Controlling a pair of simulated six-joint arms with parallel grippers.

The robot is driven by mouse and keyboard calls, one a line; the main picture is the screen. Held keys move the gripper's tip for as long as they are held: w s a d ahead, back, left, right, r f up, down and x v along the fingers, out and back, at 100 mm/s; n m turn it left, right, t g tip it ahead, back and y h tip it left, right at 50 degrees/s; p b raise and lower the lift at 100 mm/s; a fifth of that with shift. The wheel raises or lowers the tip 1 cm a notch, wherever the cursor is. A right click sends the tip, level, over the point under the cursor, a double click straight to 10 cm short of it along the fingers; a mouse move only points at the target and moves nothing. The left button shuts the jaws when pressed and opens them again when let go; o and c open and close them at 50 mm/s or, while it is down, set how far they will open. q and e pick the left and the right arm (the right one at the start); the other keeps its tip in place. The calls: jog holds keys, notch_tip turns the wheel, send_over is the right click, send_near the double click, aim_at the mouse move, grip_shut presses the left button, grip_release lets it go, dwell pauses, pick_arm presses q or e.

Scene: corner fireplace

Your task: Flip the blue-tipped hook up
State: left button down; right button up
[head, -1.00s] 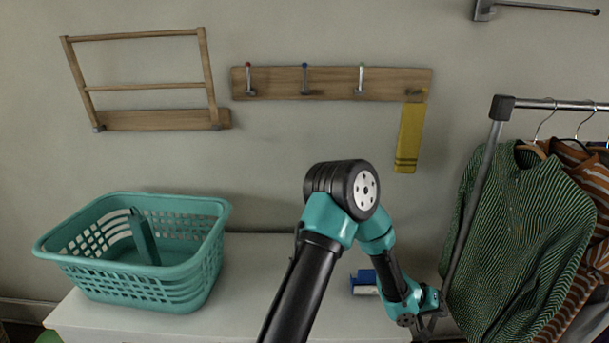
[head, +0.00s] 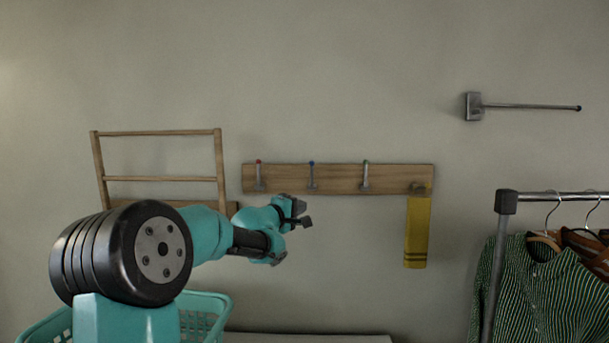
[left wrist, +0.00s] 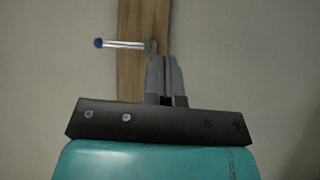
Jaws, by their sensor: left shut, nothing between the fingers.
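The blue-tipped hook (head: 311,176) is the second from the left on a wooden wall board (head: 340,178). In the head view its blue tip is above its base, near the board's top edge; I cannot tell how far it stands out. In the left wrist view the hook (left wrist: 122,44) runs sideways past the board edge (left wrist: 130,75), blue tip at left. My left gripper (head: 300,213) is shut and empty, just below and left of the hook. Its fingertips (left wrist: 165,58) appear close to the hook's base; contact is unclear. My right gripper is out of view.
A red-tipped hook (head: 259,176) and green-tipped hook (head: 365,176) flank it. A yellow cloth (head: 417,235) hangs at the board's right end. A wooden rack (head: 160,179), teal basket (head: 205,315), wall rod (head: 530,106) and clothes rail (head: 560,195) surround the board.

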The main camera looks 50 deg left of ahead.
aim_at(312, 175)
pick_arm(q)
jog(key=s+a+r+n+y, duration=0.1)
jog(key=s+a+r, duration=0.1)
jog(key=s+r, duration=0.4)
jog(key=shift+a+r+t+y, duration=0.25)
jog(key=shift+r+t+y, duration=0.05)
jog(key=shift+r+t, duration=0.1)
jog(key=shift+w+f, duration=0.1)
jog(key=x, duration=1.4)
jog(key=shift+a, duration=0.1)
jog(key=shift+w+a+r, duration=0.35)
jog(key=shift+w+a, duration=0.2)
jog(key=shift+s, duration=0.15)
